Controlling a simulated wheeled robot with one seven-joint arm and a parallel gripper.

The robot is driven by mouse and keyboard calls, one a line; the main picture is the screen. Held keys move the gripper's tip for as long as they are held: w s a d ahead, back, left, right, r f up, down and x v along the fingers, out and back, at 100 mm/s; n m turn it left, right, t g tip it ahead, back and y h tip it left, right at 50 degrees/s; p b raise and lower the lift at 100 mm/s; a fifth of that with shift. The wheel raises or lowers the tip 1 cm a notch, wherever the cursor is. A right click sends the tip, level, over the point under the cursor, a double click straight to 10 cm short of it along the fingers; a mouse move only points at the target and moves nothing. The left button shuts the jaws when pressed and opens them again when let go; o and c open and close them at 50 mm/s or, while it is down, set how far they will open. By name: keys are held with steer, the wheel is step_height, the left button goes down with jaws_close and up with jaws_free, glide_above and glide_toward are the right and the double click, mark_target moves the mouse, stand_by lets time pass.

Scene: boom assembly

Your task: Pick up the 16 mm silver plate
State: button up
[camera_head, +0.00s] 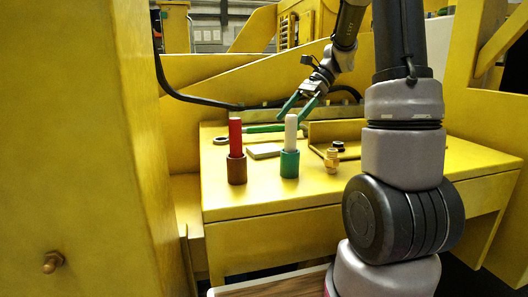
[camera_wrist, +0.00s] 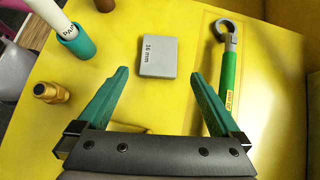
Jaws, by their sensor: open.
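In the head view the plate (camera_head: 264,151) lies between and behind the two upright markers. My gripper (camera_head: 300,104) has green fingers and is above the table, over the area behind the plate. In the wrist view my gripper (camera_wrist: 160,80) is open, with nothing between its fingers.
A green-handled wrench (camera_wrist: 228,75) lies right of the plate. A white marker in a green holder (camera_wrist: 68,35) and a brass fitting (camera_wrist: 50,92) stand left. A red marker in a brown holder (camera_head: 236,150) stands near the plate. Yellow table (camera_head: 300,195) surface is clear in front.

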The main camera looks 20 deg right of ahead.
mark_target(266, 148)
steer(key=x, duration=0.9)
steer(key=shift+s+a+f, duration=0.1)
steer(key=shift+f, duration=0.35)
steer(key=c, duration=1.4)
